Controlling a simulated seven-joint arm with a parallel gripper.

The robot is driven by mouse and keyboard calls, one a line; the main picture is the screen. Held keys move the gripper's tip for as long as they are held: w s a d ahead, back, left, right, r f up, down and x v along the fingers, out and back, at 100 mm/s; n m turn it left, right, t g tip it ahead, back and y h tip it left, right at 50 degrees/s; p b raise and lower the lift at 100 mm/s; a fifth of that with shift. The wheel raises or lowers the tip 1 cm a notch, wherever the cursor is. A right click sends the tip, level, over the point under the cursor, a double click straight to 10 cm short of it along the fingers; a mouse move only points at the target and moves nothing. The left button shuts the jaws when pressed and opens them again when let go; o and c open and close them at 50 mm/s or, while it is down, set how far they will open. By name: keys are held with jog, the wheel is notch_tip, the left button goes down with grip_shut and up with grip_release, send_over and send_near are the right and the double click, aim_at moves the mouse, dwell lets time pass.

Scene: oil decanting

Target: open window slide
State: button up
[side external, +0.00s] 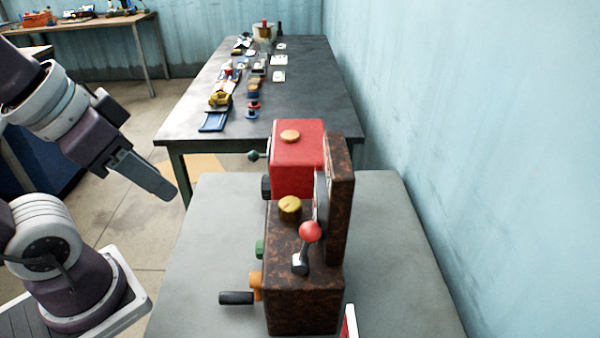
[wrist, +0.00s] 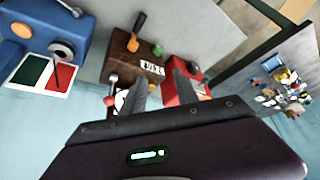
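A rusty brown machine (side external: 300,290) stands on a grey table, with a tall rusty upright panel (side external: 341,200) at its right. A grey plate (side external: 320,195) lies along the panel's left face, seen nearly edge-on. I cannot tell which part is the window slide. A red-ball lever (side external: 309,232), a brass cap (side external: 290,208) and a black-handled crank (side external: 237,298) are on the machine. The machine also shows in the wrist view (wrist: 127,62). My gripper (side external: 166,190) is in the air left of the machine, apart from it. Its fingers are spread and empty in the wrist view (wrist: 162,88).
A red box (side external: 298,160) with an orange cap stands behind the brown machine. A blue device (wrist: 45,38) and a green, white and red card (wrist: 45,75) show in the wrist view. A dark table (side external: 310,95) with several small items stands behind. The grey table's left side (side external: 215,230) is mostly clear.

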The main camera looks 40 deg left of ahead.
jog(key=shift+o, duration=1.1)
jog(key=w+a+f+n+g+h, duration=0.3)
jog(key=w+n+h, duration=0.25)
jog(key=w, duration=0.35)
jog(key=w+a+f+n+g+h, duration=0.2)
jog(key=w+f+n+g+h, duration=0.1)
jog(key=w+n+h, duration=0.4)
jog(key=w+a+f+n+t+h, duration=0.1)
jog(key=w+a+f+n+t, duration=0.4)
jog(key=a, duration=0.3)
jog(key=w+a+f+n+t+h, duration=0.2)
jog(key=a+f+n+t, duration=0.3)
jog(key=a+f, duration=0.3)
jog(key=r+x, duration=0.1)
jog(key=x, duration=0.5)
jog(key=shift+w, duration=0.3)
jog(key=shift+a+r+y, duration=0.1)
jog(key=shift+a+y, duration=0.05)
jog(key=shift+y, duration=0.1)
grip_shut()
